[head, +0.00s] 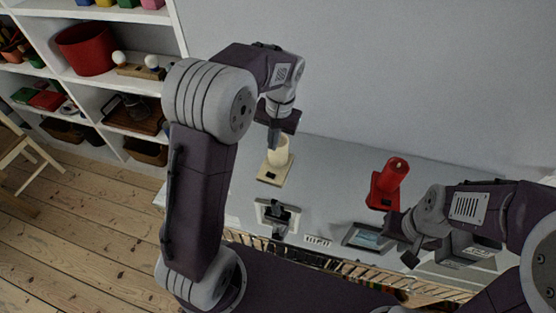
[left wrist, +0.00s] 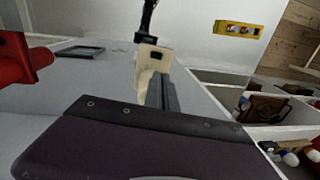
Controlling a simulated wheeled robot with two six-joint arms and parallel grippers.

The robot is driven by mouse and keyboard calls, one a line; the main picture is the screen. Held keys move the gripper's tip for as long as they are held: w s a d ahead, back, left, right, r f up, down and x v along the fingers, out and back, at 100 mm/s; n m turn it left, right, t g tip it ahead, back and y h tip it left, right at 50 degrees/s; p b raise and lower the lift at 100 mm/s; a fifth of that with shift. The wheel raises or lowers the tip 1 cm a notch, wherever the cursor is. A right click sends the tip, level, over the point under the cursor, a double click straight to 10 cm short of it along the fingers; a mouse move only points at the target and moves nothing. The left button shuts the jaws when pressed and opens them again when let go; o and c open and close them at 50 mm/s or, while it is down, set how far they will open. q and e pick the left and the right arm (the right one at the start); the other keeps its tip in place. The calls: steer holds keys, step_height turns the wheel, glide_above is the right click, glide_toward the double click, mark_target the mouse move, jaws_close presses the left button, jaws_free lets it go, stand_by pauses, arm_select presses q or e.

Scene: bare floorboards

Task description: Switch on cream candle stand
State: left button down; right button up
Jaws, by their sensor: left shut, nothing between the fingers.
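The cream candle stand (head: 266,173) has a pale square base with a dark switch and a cream candle (head: 279,151) on it. It stands on the grey tabletop, left of centre. My left gripper (head: 274,138) is shut and empty, its fingers pointing down close to the candle. In the left wrist view, the shut fingers (left wrist: 163,92) overlap part of the cream stand (left wrist: 150,53), and the dark switch shows beyond them. I cannot tell whether they touch it. My right gripper (head: 411,257) is low over the table's right side, and its finger opening is unclear.
A red candle stand (head: 388,184) stands to the right. A framed item (head: 262,212) with a black object by it and a dark frame (head: 368,238) lie nearer the front. A yellow block (left wrist: 238,29) shows in the wrist view. White shelves (head: 120,85) are at left.

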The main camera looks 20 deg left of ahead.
mark_target(268, 174)
arm_select(q)
steer(key=shift+s, duration=0.1)
steer(key=f, duration=0.4)
steer(key=a+f+b, duration=0.1)
steer(key=f, duration=0.8)
steer(key=shift+a, duration=0.35)
steer(key=shift+f, duration=0.45)
steer(key=shift+a, duration=0.1)
